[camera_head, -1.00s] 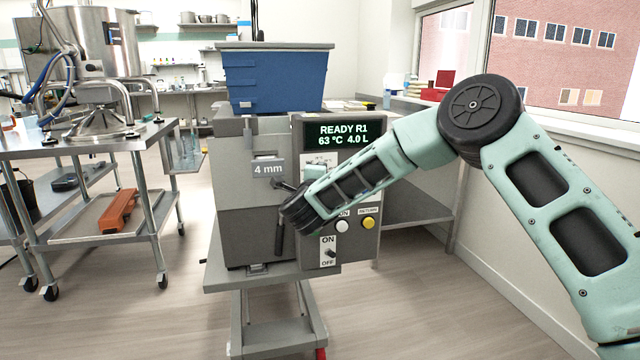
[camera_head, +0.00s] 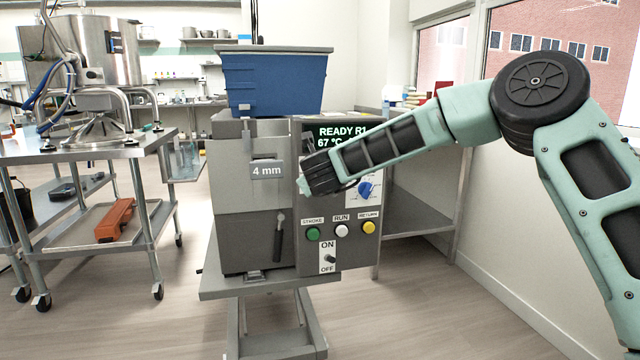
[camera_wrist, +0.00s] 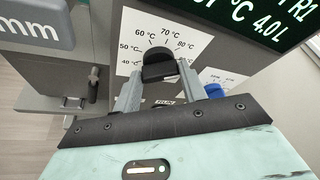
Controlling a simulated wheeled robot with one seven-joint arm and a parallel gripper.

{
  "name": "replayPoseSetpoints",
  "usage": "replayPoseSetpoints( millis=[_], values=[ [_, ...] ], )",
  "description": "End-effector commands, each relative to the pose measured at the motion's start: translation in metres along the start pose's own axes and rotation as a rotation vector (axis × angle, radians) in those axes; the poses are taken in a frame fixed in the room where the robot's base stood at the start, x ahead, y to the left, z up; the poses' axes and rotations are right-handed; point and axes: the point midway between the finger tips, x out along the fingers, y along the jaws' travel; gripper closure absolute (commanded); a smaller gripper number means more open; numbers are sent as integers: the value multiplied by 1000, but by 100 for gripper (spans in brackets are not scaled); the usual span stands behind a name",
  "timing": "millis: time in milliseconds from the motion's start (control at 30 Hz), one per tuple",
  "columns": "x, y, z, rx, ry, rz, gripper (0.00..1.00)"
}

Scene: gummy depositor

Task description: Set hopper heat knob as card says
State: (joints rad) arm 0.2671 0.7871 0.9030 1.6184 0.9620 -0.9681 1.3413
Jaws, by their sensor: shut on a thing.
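In the wrist view my gripper (camera_wrist: 159,74) is shut on this knob, one grey finger on each side. The knob's upper end lies below the 60 and 70 °C marks; its exact setting cannot be told. In the head view my gripper (camera_head: 304,184) is at the machine's front panel, and my wrist hides the knob. The display (camera_head: 338,133) reads READY R1 and 67 °C; the wrist view shows 4.0 L. No card is readable.
A blue knob (camera_head: 366,189) is right of my gripper. Below are green (camera_head: 313,234), white (camera_head: 341,230) and yellow (camera_head: 369,227) buttons and an ON/OFF switch (camera_head: 330,258). A lever (camera_head: 279,238) hangs at the left. A blue hopper (camera_head: 275,82) stands on top.

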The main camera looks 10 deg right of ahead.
Motion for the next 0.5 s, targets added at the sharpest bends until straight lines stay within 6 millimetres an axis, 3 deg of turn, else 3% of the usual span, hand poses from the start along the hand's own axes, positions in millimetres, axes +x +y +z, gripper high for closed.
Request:
replayPoseSetpoints(
  millis=[500],
  values=[
    [1, -3, -4, 313, 3, 128, 81]
  ],
)
